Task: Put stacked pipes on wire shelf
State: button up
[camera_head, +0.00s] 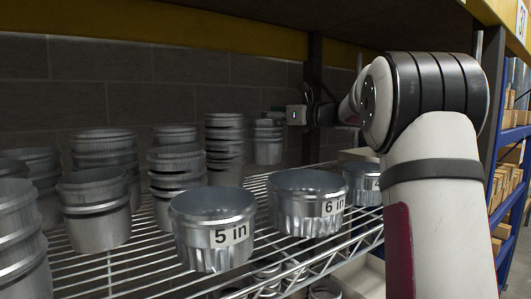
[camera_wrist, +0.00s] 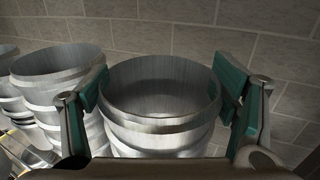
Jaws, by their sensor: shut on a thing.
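My gripper (camera_wrist: 165,98) is shut on a stack of ribbed grey metal pipes (camera_wrist: 158,120), with a green pad on either side of its rim. In the head view the held stack (camera_head: 267,145) hangs at the far back of the wire shelf (camera_head: 128,275), just right of a taller stack (camera_head: 224,150). My gripper (camera_head: 278,114) is small there and partly hidden by my arm. Whether the held stack's bottom touches the shelf is not clear. More stacked pipes (camera_head: 95,205) stand on the left half of the shelf.
Labelled bins (camera_head: 212,225) reading "5 in" and "6 in" (camera_head: 305,200) stand along the shelf's front edge, with another bin (camera_head: 362,185) partly behind my arm. In the wrist view a neighbouring stack (camera_wrist: 60,85) is close on the left. A block wall (camera_head: 130,90) is behind.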

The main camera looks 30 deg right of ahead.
aim_at(269, 134)
jog(key=shift+f, duration=2.95)
jog(key=o, duration=1.9)
jog(key=shift+o, duration=0.2)
jog(key=shift+s+d, duration=0.15)
jog(key=shift+s, duration=0.15)
jog(key=v, duration=1.1)
jog(key=shift+s+b, duration=0.2)
jog(key=shift+b, duration=0.25)
